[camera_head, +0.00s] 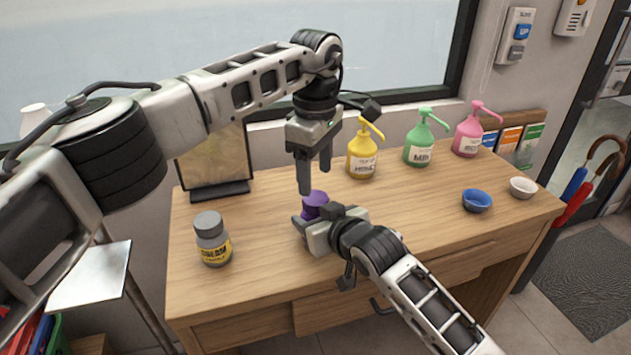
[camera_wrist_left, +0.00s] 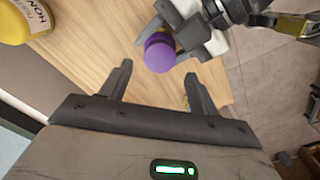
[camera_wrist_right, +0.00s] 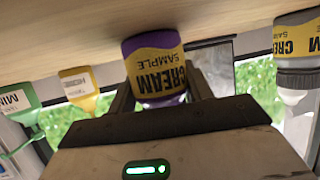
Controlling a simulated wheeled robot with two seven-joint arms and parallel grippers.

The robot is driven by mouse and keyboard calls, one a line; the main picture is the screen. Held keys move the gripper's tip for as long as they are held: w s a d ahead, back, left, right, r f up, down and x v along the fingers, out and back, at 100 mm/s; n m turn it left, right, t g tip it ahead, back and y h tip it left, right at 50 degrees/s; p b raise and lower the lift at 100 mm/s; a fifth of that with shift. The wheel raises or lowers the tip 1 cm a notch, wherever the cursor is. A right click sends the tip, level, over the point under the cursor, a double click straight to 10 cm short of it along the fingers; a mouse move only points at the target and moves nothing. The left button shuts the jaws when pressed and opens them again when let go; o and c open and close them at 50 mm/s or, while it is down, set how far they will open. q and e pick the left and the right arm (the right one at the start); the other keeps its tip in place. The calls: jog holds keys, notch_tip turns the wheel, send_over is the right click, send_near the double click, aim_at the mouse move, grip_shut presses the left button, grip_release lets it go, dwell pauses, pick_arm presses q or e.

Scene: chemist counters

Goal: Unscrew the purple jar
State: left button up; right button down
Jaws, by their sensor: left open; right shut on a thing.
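The purple jar (camera_head: 314,201) stands on the wooden counter, its lower part hidden by my right gripper (camera_head: 313,220) in the head view. The right wrist view shows the jar upside down in the picture, with a yellow "CREAM SAMPLE" label (camera_wrist_right: 155,66), between the fingers. My right gripper is shut on it from the side. My left gripper (camera_head: 315,178) is open and empty, pointing down just above the jar. In the left wrist view the round purple lid (camera_wrist_left: 159,53) shows just beyond the open fingertips.
A grey-lidded jar (camera_head: 212,240) stands at the counter's left. Yellow (camera_head: 362,158), green (camera_head: 419,150) and pink (camera_head: 468,138) pump bottles stand along the back. A blue bowl (camera_head: 477,201) and a white bowl (camera_head: 523,188) are at the right. A framed stand (camera_head: 219,188) is at back left.

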aim_at(316, 197)
pick_arm(q)
notch_tip(316, 197, up, 3)
jog(key=shift+f, duration=4.15)
jog(key=shift+c, duration=0.3)
jog(key=c, duration=0.9)
jog(key=o, duration=1.1)
jog(key=shift+c, duration=0.2)
jog(key=shift+r, duration=0.15)
jog(key=shift+r, duration=2.15)
pick_arm(e)
jog(key=c, duration=0.5)
grip_release()
